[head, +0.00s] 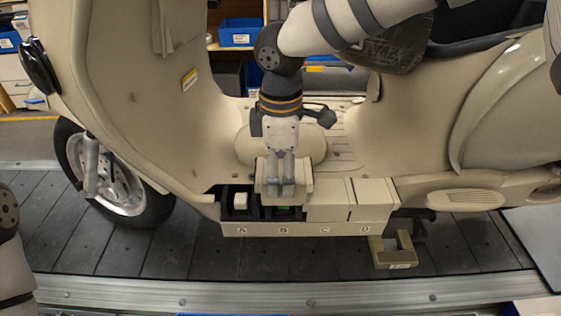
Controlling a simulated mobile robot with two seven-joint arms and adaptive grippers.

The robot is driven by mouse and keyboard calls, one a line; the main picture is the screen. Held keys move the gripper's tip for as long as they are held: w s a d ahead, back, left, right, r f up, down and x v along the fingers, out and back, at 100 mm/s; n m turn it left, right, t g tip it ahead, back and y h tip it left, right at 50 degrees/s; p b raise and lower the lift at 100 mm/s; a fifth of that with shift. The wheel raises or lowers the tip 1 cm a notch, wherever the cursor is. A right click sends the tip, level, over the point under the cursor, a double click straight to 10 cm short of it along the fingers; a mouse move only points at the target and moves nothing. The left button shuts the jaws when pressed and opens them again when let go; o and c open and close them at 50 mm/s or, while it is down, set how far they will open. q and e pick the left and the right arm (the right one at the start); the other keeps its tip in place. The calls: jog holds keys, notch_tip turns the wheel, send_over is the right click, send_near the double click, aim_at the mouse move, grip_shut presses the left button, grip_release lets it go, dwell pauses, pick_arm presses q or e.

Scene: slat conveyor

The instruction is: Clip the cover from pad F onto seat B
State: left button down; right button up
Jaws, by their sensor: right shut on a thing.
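A beige row of seats labelled A to D (300,229) sits at the foot of the scooter. My right gripper (282,190) points down and is shut on a beige cover (304,184), which it holds over seat B (284,211). The cover's lower edge is close to the seat; I cannot tell if they touch. A bit of green shows in seat B below the cover. Seat A (228,212) is open, with a white block (240,201) in it. Seats C (328,200) and D (374,198) have beige covers on. Pad F cannot be made out. My left gripper is out of view.
The beige scooter body (130,90) rises behind and on both sides of the seats. Dark conveyor slats (200,255) are bare in front, up to a metal rail (250,295). Blue bins (240,32) stand at the back.

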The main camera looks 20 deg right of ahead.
aim_at(281, 189)
jog(key=shift+f, duration=1.9)
jog(key=shift+f, duration=0.5)
dwell(0.4)
jog(key=o, duration=1.3)
